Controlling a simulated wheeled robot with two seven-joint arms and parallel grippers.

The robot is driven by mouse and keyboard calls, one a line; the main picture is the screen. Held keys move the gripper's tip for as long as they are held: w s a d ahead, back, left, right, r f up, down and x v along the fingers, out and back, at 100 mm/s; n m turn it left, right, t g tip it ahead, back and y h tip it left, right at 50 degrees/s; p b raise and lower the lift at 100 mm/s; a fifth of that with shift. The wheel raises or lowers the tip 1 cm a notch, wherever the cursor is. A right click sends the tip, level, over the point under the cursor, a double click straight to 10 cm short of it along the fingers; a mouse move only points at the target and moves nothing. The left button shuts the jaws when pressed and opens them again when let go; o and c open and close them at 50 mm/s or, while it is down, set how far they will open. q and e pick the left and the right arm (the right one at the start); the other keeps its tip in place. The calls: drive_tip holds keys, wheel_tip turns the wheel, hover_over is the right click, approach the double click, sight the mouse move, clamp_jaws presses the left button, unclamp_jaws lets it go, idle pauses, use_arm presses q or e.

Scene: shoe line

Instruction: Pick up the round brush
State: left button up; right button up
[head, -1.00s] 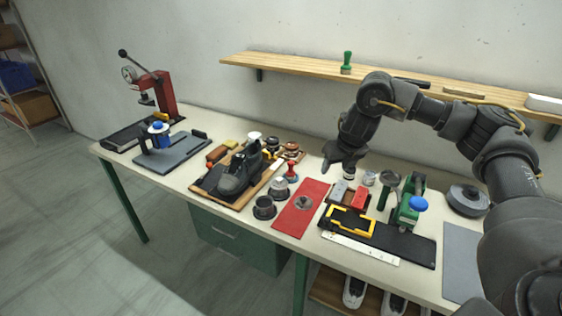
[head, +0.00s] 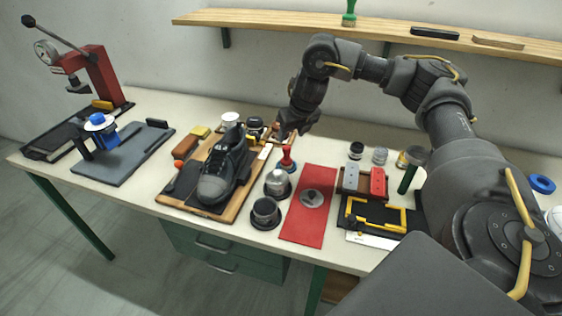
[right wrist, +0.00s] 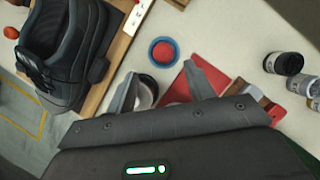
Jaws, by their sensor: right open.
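A red-handled tool with a round blue base (head: 287,160) stands upright between the shoe board and the red mat. In the right wrist view it shows from above as a red knob in a blue ring (right wrist: 163,52). A green-handled tool (head: 348,14) stands on the wall shelf. I cannot tell for sure which is the round brush; bristles are not clear on either. My right gripper (head: 291,136) points down above the back right corner of the shoe board. Its fingers (right wrist: 165,88) are open and hold nothing. My left gripper is not in view.
A dark shoe (head: 222,175) lies on the wooden board (head: 168,201) to the left. Two dark-based cups (head: 266,211) (head: 278,182) stand in front of the red-handled tool. The red mat (head: 305,228) and small jars (head: 355,150) are to the right.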

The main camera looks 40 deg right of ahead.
sight(287, 147)
drive_tip(key=b+x, duration=0.2)
drive_tip(key=x, duration=0.4)
drive_tip(key=shift+w+f, duration=0.15)
drive_tip(key=shift+w, duration=0.05)
drive_tip(key=shift+s+f, duration=0.1)
drive_tip(key=shift+f, duration=0.05)
drive_tip(key=x, duration=0.4)
drive_tip(key=shift+d+f+p, duration=0.2)
drive_tip(key=shift+f+p, duration=0.15)
drive_tip(key=c, duration=0.9)
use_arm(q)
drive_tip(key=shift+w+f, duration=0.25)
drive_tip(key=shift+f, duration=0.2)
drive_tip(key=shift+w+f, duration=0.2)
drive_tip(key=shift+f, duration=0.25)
use_arm(e)
drive_tip(key=shift+c, duration=0.2)
drive_tip(key=shift+r, duration=0.15)
